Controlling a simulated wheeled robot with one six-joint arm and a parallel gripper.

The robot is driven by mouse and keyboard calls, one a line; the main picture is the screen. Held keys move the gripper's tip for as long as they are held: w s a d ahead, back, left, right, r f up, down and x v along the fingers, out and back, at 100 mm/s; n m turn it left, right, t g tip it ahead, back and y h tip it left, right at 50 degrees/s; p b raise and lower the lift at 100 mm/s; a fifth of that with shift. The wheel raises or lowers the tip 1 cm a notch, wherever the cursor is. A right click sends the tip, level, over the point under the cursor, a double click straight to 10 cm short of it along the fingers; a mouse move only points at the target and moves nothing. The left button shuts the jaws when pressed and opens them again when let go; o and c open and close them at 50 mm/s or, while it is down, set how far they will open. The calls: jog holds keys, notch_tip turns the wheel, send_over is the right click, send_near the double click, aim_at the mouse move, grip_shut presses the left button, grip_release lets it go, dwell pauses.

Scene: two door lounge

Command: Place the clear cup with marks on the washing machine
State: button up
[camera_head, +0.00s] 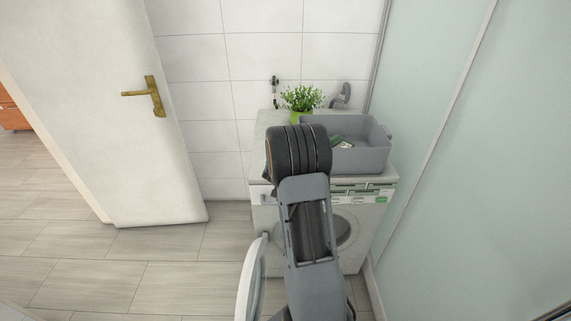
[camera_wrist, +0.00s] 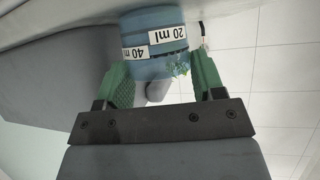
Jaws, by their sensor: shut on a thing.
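The clear cup with marks (camera_wrist: 152,28) shows in the wrist view between my gripper's green finger pads. It looks bluish, and its white "20 ml" and "40 ml" labels appear upside down. My gripper (camera_wrist: 161,78) is shut on the cup. In the head view my arm hides the gripper and the cup. The washing machine (camera_head: 374,212) stands against the tiled wall, with my arm reaching over its front edge to its top. The cup is at the pale surface along the upper edge of the wrist view; I cannot tell whether it touches it.
A grey tub (camera_head: 365,158) with a small green-and-white item inside takes up the right of the machine's top. A potted plant (camera_head: 302,99) stands at the back. The machine's round door (camera_head: 252,284) hangs open. A glass panel (camera_head: 480,150) stands at right, a white door (camera_head: 150,150) at left.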

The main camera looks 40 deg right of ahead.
jog(key=o, duration=0.9)
jog(key=shift+f, duration=0.1)
jog(key=shift+s+a+r, duration=0.15)
jog(key=shift+r, duration=0.15)
jog(key=s+a+r+n+y, duration=0.2)
jog(key=s+a+r+y, duration=0.15)
jog(key=a, duration=0.45)
jog(key=s+a+r+n+t+y+p, duration=0.15)
jog(key=a+r, duration=0.25)
jog(key=a, duration=0.5)
jog(key=s+a+r+n+y, duration=0.2)
jog(key=s+a+r+y, duration=0.15)
jog(key=a, duration=0.45)
jog(key=s+a+r+n+g, duration=0.1)
jog(key=s+a+n+g, duration=0.3)
jog(key=s, duration=1.1)
jog(key=shift+s+a+g, duration=0.25)
jog(key=shift+a+g, duration=0.8)
jog(key=shift+a, duration=0.15)
jog(key=shift+y, duration=0.25)
